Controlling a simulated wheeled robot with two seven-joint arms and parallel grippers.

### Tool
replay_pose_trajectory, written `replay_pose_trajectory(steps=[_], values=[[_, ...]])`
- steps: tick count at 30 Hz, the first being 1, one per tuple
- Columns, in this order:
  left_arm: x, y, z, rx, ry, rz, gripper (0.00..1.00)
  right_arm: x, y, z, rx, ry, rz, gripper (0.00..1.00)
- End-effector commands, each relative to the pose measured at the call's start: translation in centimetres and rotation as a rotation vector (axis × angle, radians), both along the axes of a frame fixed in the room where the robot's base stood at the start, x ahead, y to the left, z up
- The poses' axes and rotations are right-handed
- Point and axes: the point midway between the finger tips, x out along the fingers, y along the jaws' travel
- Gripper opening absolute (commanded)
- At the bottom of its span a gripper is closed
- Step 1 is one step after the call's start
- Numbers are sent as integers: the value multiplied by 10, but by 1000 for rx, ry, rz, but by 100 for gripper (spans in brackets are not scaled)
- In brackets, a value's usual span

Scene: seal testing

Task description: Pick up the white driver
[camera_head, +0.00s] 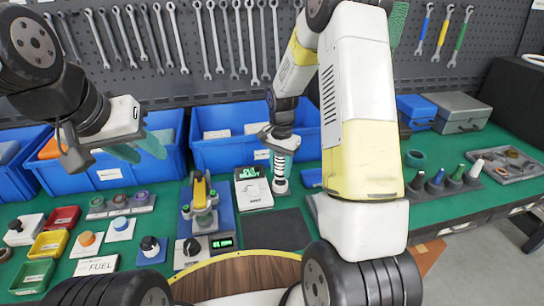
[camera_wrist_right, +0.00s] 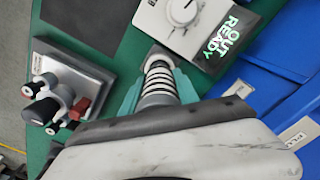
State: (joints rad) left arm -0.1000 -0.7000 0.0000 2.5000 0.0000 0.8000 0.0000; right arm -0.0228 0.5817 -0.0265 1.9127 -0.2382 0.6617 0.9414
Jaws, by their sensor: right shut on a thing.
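A white-topped piece (camera_head: 477,168), apparently the white driver, stands upright at the right end of a dark rack on the right side of the green table. My right gripper (camera_head: 281,150) is far to its left, near the table's middle. Its teal fingers are shut on a black-and-white ribbed cylinder (camera_head: 280,175), which also shows between the fingers in the right wrist view (camera_wrist_right: 158,85). My left gripper (camera_head: 140,150) is raised at the left, with its teal fingers apart and nothing between them.
The rack (camera_head: 440,188) also holds blue and green-topped pieces. A white device (camera_head: 253,188) with a green display stands beside the ribbed cylinder; in the right wrist view its display reads "OUT READY". Blue bins (camera_head: 255,150) stand behind. A dark mat (camera_head: 275,230) lies bare in front.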

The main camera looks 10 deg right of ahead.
Motion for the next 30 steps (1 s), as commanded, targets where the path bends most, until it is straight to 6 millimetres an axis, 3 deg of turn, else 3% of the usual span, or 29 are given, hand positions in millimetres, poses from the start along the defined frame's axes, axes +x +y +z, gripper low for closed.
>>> replay_pose_trajectory(steps=[10,24,30], values=[[0,0,0,0,0,0,36,-2,3,38,0,-4,2,0],[0,0,0,0,0,0,36,-101,44,45,0,-3,5,0],[0,0,0,0,0,0,36,-132,58,48,2,-3,3,0]])
